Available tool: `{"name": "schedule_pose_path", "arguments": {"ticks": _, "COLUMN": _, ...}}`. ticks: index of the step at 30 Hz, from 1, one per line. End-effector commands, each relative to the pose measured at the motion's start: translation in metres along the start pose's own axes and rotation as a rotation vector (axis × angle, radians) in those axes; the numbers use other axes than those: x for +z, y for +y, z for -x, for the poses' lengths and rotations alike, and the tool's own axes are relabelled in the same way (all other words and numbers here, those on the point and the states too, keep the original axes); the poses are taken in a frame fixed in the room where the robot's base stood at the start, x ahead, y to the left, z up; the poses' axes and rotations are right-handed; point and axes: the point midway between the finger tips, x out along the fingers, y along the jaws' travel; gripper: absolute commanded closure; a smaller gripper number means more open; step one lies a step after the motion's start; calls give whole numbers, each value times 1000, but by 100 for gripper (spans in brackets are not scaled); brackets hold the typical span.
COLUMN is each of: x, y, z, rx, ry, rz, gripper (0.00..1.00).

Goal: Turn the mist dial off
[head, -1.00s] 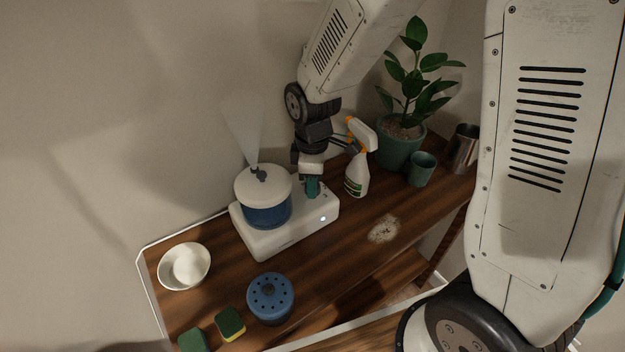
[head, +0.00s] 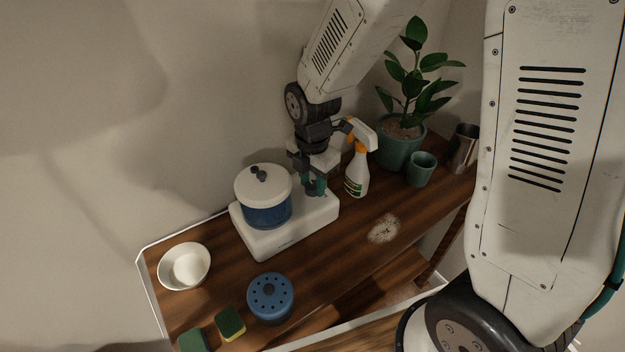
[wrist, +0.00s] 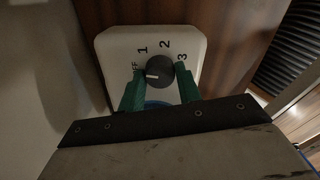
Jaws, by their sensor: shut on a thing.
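The mist dial (wrist: 160,69) is a dark round knob on the white humidifier base (wrist: 111,47), with OFF, 1, 2 and 3 printed around it. Its white pointer mark is on the left side, toward OFF. My gripper (wrist: 161,79) has its green fingers on either side of the dial and is shut on it. In the head view, my gripper (head: 315,187) reaches down onto the right end of the base and hides the dial. The humidifier's blue tank with white lid (head: 263,196) stands on the left part of the base. No mist shows above its nozzle.
A spray bottle (head: 356,172) stands close to the right of my gripper, with a potted plant (head: 398,150), a green cup (head: 421,169) and a metal cup behind. A white bowl (head: 184,267), a blue perforated canister (head: 270,297) and sponges lie left and in front.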

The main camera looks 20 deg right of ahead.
Motion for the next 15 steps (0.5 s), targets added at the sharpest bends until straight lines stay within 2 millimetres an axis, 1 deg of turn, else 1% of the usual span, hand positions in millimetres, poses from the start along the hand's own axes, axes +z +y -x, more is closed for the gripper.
{"name": "schedule_pose_path", "arguments": {"ticks": 7, "x": 0, "y": 1, "z": 1, "rx": 2, "ry": -1, "rz": 124, "gripper": 89}}
{"name": "schedule_pose_path", "arguments": {"ticks": 15, "x": 1, "y": 1, "z": 1, "rx": 2, "ry": -1, "rz": 180, "gripper": 89}}
